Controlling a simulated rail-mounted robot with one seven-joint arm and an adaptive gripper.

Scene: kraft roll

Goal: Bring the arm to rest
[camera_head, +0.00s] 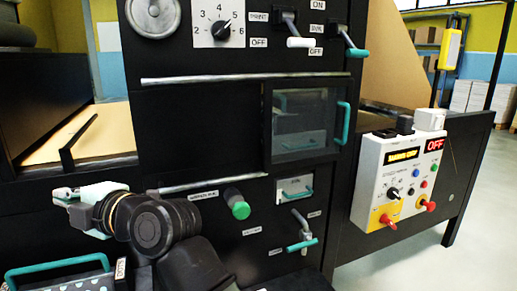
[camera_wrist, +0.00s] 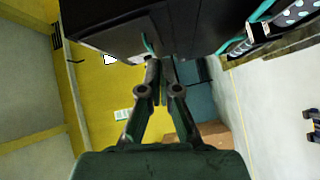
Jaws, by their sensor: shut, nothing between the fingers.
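My gripper (camera_head: 66,194) is at the lower left in the head view, pointing left, with my arm folded behind it. In the wrist view my gripper (camera_wrist: 160,66) has its fingertips together with nothing between them. It appears clear of the black machine (camera_head: 215,120), whose dark body (camera_wrist: 140,25) fills the top of the wrist view.
A teal-handled drawer (camera_head: 60,278) with a dotted front is below my gripper. A green knob (camera_head: 237,205) and teal lever (camera_head: 302,243) stick out to the right. A control box (camera_head: 400,175) hangs farther right. The floor (camera_head: 475,220) is clear there.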

